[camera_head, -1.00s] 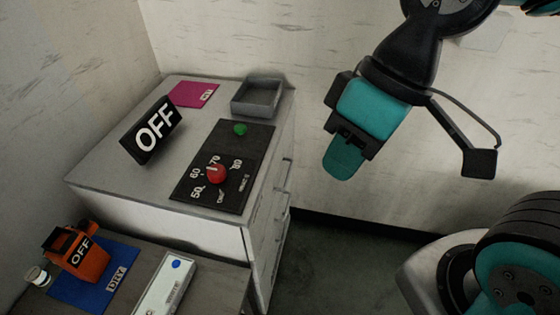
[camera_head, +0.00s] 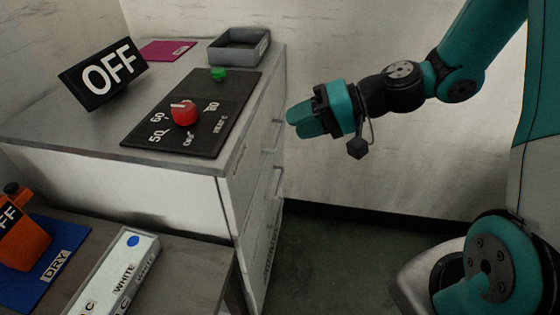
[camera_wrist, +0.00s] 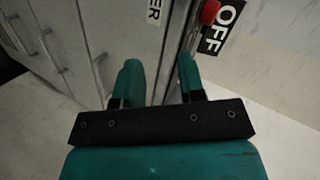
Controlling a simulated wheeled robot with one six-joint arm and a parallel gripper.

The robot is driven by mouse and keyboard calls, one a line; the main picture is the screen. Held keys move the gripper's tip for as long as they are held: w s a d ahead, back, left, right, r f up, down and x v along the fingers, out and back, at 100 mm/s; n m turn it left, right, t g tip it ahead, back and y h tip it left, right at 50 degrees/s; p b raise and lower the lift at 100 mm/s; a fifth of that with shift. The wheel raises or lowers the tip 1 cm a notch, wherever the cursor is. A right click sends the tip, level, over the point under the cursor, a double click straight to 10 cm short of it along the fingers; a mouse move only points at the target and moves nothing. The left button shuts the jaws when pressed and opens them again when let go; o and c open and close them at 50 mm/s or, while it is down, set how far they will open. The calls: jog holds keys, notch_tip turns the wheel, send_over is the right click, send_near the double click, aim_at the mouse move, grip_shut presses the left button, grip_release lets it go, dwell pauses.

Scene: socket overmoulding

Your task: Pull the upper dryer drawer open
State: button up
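The dryer is a pale cabinet (camera_head: 180,200) on the left in the head view. Its upper drawer (camera_head: 246,172) is shut, with a bar handle (camera_head: 272,136) on the side facing my arm. In the wrist view the nearest handle (camera_wrist: 101,76) shows left of my fingers. My gripper (camera_head: 292,121) points left at about the height of the upper handle, a short way off in the head view. Its two teal fingers (camera_wrist: 159,62) are apart with nothing between them. No contact with the handle shows.
Another handle (camera_head: 276,184) sits lower on the dryer. On top are a black panel with a red knob (camera_head: 184,112), an OFF sign (camera_head: 102,74) and a grey tray (camera_head: 239,47). A bench with a white box (camera_head: 118,275) stands in front. Floor right of the drawers is clear.

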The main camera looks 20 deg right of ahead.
jog(key=w+d+f+m+t+h+b, duration=0.1)
jog(key=w+d+f+m+t+b, duration=0.25)
jog(key=d+f, duration=0.3)
jog(key=w+d+f+m+t+h+b, duration=0.1)
jog(key=w+d+f+m+t+b, duration=0.1)
jog(key=d+f+m+t+b, duration=0.45)
jog(key=n+g+p, duration=0.2)
jog(key=g+p, duration=0.1)
jog(key=p, duration=0.2)
send_near(280, 133)
jog(key=x, duration=1)
jog(key=shift+f, duration=0.3)
grip_shut()
